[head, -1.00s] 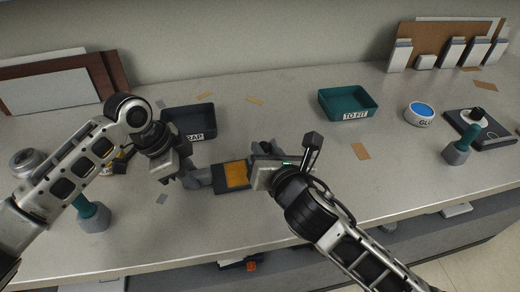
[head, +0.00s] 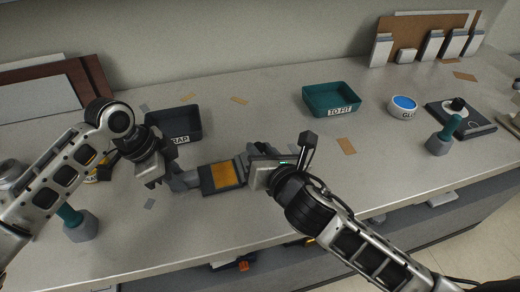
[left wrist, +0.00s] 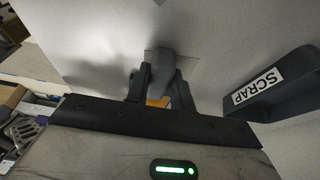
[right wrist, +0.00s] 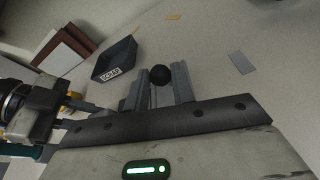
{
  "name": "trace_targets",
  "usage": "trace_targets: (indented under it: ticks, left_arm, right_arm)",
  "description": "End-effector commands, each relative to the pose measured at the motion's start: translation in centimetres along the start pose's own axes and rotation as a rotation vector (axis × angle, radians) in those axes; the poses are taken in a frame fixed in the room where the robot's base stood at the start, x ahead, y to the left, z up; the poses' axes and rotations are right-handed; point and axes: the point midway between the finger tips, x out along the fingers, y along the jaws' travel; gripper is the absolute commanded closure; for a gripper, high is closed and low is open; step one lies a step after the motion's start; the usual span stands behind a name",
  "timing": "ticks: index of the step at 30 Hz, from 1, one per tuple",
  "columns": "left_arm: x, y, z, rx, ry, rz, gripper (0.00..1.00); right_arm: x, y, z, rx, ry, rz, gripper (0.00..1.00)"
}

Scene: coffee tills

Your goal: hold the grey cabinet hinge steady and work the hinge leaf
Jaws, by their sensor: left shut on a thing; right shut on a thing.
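A grey piece (left wrist: 163,62), apparently the cabinet hinge, stands between the fingers of my left gripper (left wrist: 160,85) in the left wrist view. In the head view my left gripper (head: 176,180) is at the left side of a dark plate with an orange face (head: 223,175). My right gripper (head: 256,160) is at that plate's right side. In the right wrist view the fingers of my right gripper (right wrist: 160,88) are closed about a dark, round-ended piece (right wrist: 160,73), perhaps part of the hinge leaf. The grippers hide much of the hinge, so the leaf's angle cannot be told.
A dark SCRAP tray (head: 176,138) stands just behind my left gripper. A teal TO FIT tray (head: 331,109), a white tub with blue contents (head: 403,106) and a teal-handled tool (head: 445,135) are to the right. Another teal-handled tool (head: 80,226) stands front left.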

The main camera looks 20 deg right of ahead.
Motion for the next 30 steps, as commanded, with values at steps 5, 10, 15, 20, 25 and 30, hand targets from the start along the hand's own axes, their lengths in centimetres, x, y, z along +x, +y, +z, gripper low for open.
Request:
trace_targets:
  ticks: [5, 10, 15, 20, 25, 30]
  left_arm:
    - [-0.1, -0.1, 0.0, -0.001, 0.001, -0.003, 1.00]
    - [-0.1, -0.1, 0.0, 0.000, 0.001, -0.002, 1.00]
    - [-0.1, -0.1, 0.0, 0.000, 0.001, -0.002, 1.00]
    - [-0.1, -0.1, 0.0, 0.001, 0.001, -0.002, 1.00]
    - [-0.1, 0.0, 0.0, 0.001, 0.001, -0.001, 1.00]
    - [-0.1, 0.0, 0.0, 0.001, 0.001, -0.001, 1.00]
  right_arm:
    - [0.1, -0.5, -0.3, -0.003, 0.003, -0.007, 0.88]
    - [0.2, -1.5, -0.7, -0.005, 0.003, -0.007, 0.88]
    - [0.3, -2.1, -1.0, -0.002, 0.003, -0.005, 0.88]
    - [0.3, -2.1, -1.0, -0.002, 0.002, -0.005, 0.88]
    - [0.3, -2.0, -1.0, -0.002, 0.002, -0.004, 0.50]
    - [0.3, -2.0, -0.9, -0.001, 0.001, -0.002, 0.50]
